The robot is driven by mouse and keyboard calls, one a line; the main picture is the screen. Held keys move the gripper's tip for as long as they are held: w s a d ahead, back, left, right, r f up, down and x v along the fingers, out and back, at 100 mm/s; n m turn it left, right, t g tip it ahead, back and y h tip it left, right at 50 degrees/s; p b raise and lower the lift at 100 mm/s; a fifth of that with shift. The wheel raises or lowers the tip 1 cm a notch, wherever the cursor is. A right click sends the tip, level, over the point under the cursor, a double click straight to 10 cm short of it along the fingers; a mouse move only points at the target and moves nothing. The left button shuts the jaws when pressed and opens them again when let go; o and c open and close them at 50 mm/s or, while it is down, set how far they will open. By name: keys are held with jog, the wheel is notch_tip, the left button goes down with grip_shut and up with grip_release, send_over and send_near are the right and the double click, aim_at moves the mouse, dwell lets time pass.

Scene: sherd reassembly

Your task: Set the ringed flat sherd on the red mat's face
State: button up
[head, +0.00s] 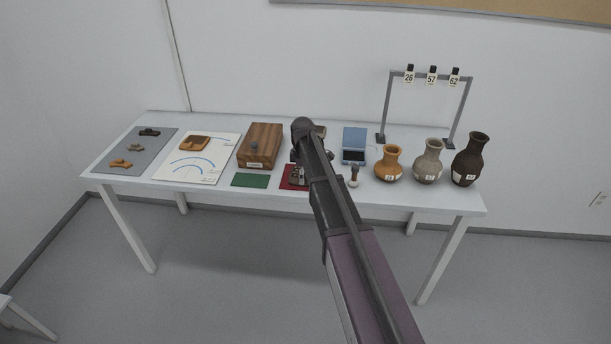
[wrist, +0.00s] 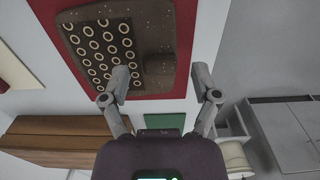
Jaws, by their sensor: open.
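The ringed flat sherd (wrist: 105,45) is brown and speckled, with a dark patch of cream rings. In the wrist view it lies over the red mat (wrist: 187,40), with red showing along its sides. In the head view the sherd (head: 299,176) appears on the mat (head: 284,184), partly hidden by my arm. My gripper (wrist: 162,78) is open and empty. I cannot tell the height between fingertips and sherd.
A green mat (head: 250,180) and a wooden box (head: 261,140) are left of the red mat. A blue case (head: 354,142), a small stamp-like object (head: 354,176) and three vases, the nearest orange (head: 389,164), stand to the right. A tag rack (head: 389,100) rises behind the vases.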

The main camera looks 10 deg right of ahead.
notch_tip(320, 180, up, 11)
jog(key=p, duration=1.1)
jog(key=shift+r, duration=0.2)
dwell(0.4)
jog(key=s+m, duration=1.4)
jog(key=s, duration=1.5)
jog(key=shift+d, duration=0.4)
